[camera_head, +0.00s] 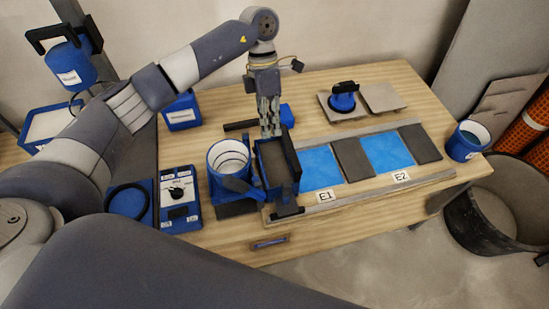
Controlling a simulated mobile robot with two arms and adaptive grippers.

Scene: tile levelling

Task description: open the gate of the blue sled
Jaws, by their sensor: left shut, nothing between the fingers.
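The blue sled (295,163) stands on the wooden table, left of the blue bed marked E1. It is a small box with dark blue walls and a grey-brown inside. A dark piece (287,211) sits at its front end, low by the rail. I cannot tell which part is the gate or whether it is open. My left gripper (270,132) points down at the sled's back edge, shut and empty. Whether it touches the sled is unclear, and it hides part of the back wall. My right gripper is not in view.
A blue-and-white bucket (229,160) stands close left of the sled, beside a blue control box (180,197). Blue beds E1 (318,166) and E2 (385,152) lie right, between grey tiles. A blue suction cup (343,100) rests on a tile behind. A black tub (490,215) stands right.

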